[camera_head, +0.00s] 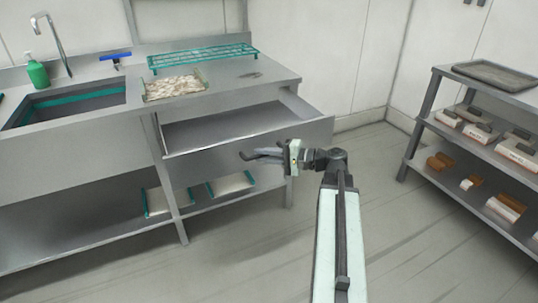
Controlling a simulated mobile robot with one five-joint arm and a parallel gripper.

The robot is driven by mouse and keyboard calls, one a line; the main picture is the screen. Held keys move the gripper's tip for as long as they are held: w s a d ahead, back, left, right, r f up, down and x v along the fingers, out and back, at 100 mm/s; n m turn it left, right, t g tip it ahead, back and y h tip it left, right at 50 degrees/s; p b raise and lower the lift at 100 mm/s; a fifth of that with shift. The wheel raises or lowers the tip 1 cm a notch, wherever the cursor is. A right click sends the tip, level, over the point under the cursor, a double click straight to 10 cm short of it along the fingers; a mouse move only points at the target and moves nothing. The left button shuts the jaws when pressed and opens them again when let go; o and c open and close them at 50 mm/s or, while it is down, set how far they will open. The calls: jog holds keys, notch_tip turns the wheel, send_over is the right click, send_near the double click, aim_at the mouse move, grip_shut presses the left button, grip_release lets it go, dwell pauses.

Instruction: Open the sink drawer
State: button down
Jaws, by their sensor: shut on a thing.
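The sink drawer (215,157) is a grey metal drawer under the right part of the sink counter. It stands pulled out, and its inside shows as empty where visible. My gripper (256,155) is in front of the drawer's front panel, right of its middle, with its dark fingers pointing left across the panel. It is shut on the drawer's handle, which is mostly hidden by the fingers. The sink (70,104) is a sunken basin at the left of the counter.
A green bottle (38,75), a shallow tray of pale pieces (174,87) and a teal rack (203,58) stand on the counter. Teal-edged trays (231,184) lie on the shelf below. A metal shelf unit (480,96) stands right. The floor between is clear.

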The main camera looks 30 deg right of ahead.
jog(key=shift+s+a, duration=0.1)
jog(key=shift+a, duration=0.15)
jog(key=c, duration=1.4)
grip_release()
jog(key=shift+d, duration=0.1)
jog(key=p+v, duration=0.1)
jog(key=v, duration=0.6)
jog(key=shift+s+d, duration=0.25)
jog(key=shift+s, duration=0.05)
